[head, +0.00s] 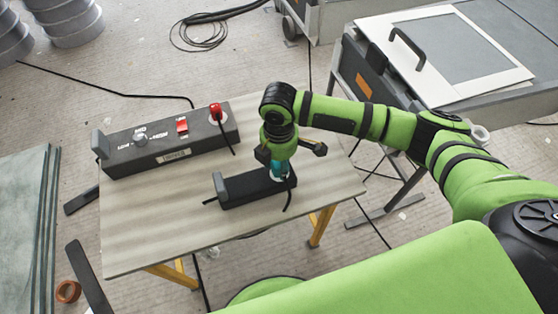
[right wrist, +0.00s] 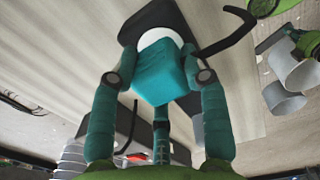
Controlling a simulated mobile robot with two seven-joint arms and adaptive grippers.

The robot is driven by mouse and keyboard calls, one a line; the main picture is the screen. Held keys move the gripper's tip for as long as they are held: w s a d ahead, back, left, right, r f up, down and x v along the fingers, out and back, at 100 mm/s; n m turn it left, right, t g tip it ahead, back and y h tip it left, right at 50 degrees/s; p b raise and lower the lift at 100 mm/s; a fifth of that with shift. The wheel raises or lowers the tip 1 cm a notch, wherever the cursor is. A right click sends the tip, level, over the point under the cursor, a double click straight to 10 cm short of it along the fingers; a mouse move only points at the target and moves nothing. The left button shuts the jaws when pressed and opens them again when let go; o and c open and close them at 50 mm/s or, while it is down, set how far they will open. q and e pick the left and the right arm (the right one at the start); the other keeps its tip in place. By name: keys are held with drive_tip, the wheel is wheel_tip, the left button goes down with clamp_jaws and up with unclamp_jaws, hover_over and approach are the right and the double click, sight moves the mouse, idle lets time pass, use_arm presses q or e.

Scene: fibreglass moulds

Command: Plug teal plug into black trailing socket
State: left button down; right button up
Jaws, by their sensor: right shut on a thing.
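The black trailing socket (head: 243,190) lies on the table, with a grey block at its left end. My right gripper (head: 278,166) points down over its right end, shut on the teal plug (head: 277,173). A white round face (right wrist: 160,36) of the black socket (right wrist: 151,15) shows right behind the plug. The plug's front is hidden, so I cannot tell whether it is seated or just above. My left gripper is out of view.
A dark grey box (head: 150,145) with a knob, a red switch and a red plug (head: 215,112) stands behind on the wooden table (head: 150,220). Cables trail across table and floor. A grey bench (head: 450,60) stands at right. The table's front left is clear.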

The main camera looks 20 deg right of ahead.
drive_tip(key=shift+p, duration=0.55)
drive_tip(key=shift+f, duration=0.65)
drive_tip(key=o, duration=1.1)
drive_tip(key=shift+o, duration=0.2)
drive_tip(key=shift+r, duration=0.25)
wheel_tip(320, 180, up, 12)
drive_tip(key=shift+f, duration=0.2)
